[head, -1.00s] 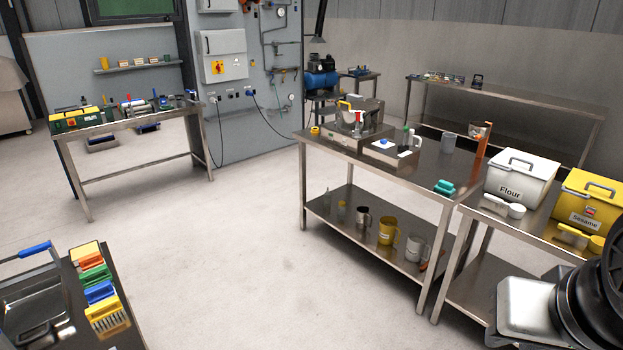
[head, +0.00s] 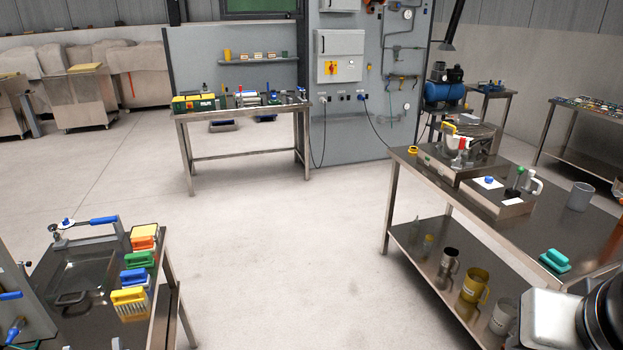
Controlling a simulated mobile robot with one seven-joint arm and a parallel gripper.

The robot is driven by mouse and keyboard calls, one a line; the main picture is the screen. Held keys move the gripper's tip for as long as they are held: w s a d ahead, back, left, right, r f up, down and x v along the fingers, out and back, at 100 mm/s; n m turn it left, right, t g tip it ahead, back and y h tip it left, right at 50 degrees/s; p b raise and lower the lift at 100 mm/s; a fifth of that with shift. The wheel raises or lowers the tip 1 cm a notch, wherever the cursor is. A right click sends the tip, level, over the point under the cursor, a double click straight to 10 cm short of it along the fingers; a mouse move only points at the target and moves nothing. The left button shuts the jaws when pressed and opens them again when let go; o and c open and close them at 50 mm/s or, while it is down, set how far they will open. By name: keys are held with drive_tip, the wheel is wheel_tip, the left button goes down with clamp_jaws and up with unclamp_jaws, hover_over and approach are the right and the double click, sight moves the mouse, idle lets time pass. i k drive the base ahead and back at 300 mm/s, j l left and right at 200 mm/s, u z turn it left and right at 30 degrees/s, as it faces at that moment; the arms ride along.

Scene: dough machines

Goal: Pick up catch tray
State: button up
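A shallow steel tray with a bar handle (head: 85,283) lies on the near-left bench and may be the catch tray; I cannot tell for sure. Low dark trays with blue parts also show under the far bench, one at its left (head: 222,126), too small to identify. My gripper is not in view. Only part of my arm, dark and pale grey, shows at the lower right corner.
Several coloured brushes (head: 138,259) line the right side of the near-left bench (head: 172,290). A steel bench with machines (head: 245,108) stands far back. A steel two-level table (head: 540,222) stands right. The floor between (head: 270,240) is clear.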

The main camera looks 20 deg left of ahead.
sight(77, 278)
drive_tip(key=i+j+u, duration=0.2)
drive_tip(key=i+u, duration=0.85)
drive_tip(key=u, duration=0.15)
drive_tip(key=i+u, duration=0.45)
drive_tip(key=i, duration=0.2)
drive_tip(key=i+l+u, duration=0.25)
drive_tip(key=i+u, duration=0.2)
drive_tip(key=i, duration=0.15)
drive_tip(key=i+u, duration=0.15)
drive_tip(key=u, duration=0.25)
drive_tip(key=i+u, duration=0.15)
drive_tip(key=u, duration=0.3)
drive_tip(key=i+l+u, duration=0.1)
drive_tip(key=u, duration=0.3)
drive_tip(key=i+l+u, duration=0.1)
drive_tip(key=u, duration=0.3)
drive_tip(key=i+l+u, duration=0.1)
drive_tip(key=u, duration=0.15)
drive_tip(key=i+l+u, duration=0.15)
drive_tip(key=u, duration=0.15)
drive_tip(key=i, duration=0.05)
